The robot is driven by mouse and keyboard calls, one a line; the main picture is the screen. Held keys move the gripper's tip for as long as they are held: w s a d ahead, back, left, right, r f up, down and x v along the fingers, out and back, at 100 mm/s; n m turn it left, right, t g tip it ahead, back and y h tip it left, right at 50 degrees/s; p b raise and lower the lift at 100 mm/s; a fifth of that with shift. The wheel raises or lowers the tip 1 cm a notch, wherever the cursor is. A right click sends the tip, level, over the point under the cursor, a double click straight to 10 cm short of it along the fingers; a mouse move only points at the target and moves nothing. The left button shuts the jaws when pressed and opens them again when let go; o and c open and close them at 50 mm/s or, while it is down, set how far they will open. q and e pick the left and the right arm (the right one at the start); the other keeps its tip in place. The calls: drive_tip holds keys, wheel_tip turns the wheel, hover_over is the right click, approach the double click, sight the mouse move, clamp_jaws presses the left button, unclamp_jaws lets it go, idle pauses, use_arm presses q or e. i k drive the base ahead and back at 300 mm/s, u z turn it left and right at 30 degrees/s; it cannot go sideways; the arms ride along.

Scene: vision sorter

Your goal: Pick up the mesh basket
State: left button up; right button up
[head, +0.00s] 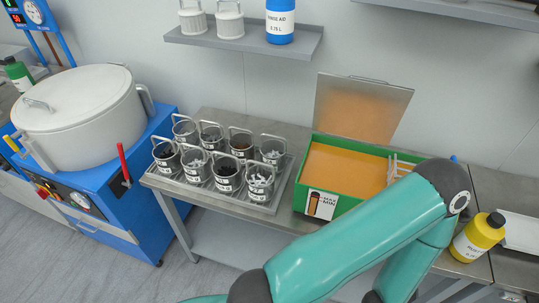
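Several small round baskets or cups with looped handles stand in two rows on a metal tray (170,183). Each carries a white label and holds dark or pale small parts. The front right one (261,182) holds pale pieces, and the one beside it (227,174) holds dark ones. I cannot tell which of them is the mesh basket. Pale bars (394,170) show at the right end of the orange-filled green tank, partly hidden by my arm; I cannot tell what they belong to. Neither gripper is in view. A teal arm of mine crosses the lower right.
The green tank (298,198) has a raised metal lid (360,108). A yellow bottle (478,238) stands at the right. A blue machine with a large lidded pot (84,104) is on the left. A wall shelf (245,40) holds a blue and white bottle and white vessels.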

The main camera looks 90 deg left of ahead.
sight(195, 163)
drive_tip(key=u, duration=0.1)
drive_tip(key=k, duration=2.35)
drive_tip(key=u, duration=1.15)
drive_tip(key=i, duration=1)
drive_tip(key=z, duration=0.05)
